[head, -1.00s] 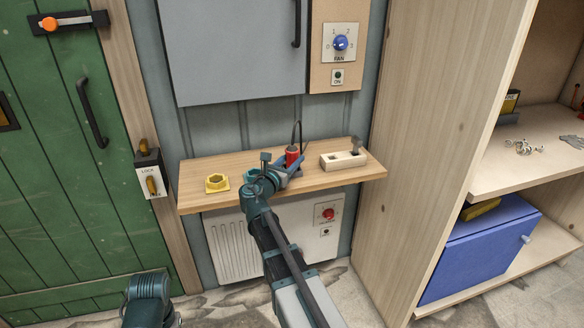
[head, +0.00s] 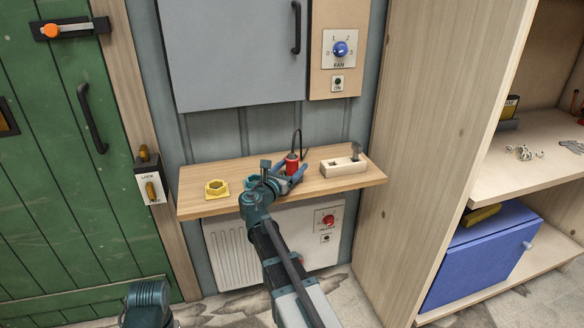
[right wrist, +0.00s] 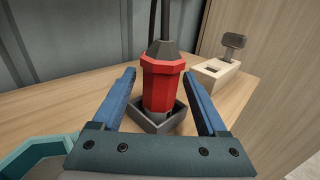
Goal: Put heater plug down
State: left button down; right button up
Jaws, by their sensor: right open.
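The red heater plug (head: 292,163) stands upright on the wooden shelf, with a dark cable rising from its top. In the right wrist view the plug (right wrist: 160,85) sits inside a small dark square holder (right wrist: 172,122). My right gripper (head: 292,174) is open, its blue fingers on either side of the plug. In the right wrist view, gaps show between the plug and the fingers of my right gripper (right wrist: 164,88). My left gripper is not in view; only part of my left arm shows at the bottom of the head view.
A pale wooden block (head: 344,165) with a dark lever stands to the right. A grey cabinet (head: 240,50) hangs above, and a white heater (head: 232,253) is below.

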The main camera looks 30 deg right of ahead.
jog(key=v, duration=1.2)
